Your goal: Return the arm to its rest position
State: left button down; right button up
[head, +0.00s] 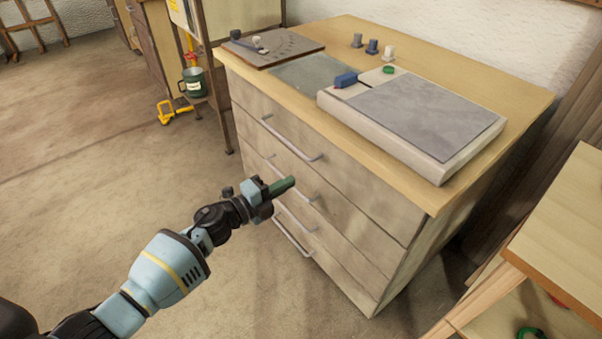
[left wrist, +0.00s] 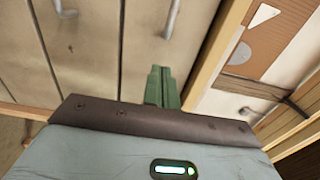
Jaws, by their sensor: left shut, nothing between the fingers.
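My left arm reaches in from the lower left in the head view. Its gripper (head: 284,186) has green fingers, closed together, with nothing between them. It is in front of the drawer cabinet (head: 300,140), near the drawer handles; whether it touches the front cannot be told. In the left wrist view the shut green fingers (left wrist: 161,87) point toward the drawer fronts (left wrist: 95,60). My right gripper is in neither view.
A wooden bench (head: 565,220) stands at the right. Open floor (head: 90,140) lies left.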

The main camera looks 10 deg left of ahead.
pick_arm(q)
jog(key=shift+v, duration=1.45)
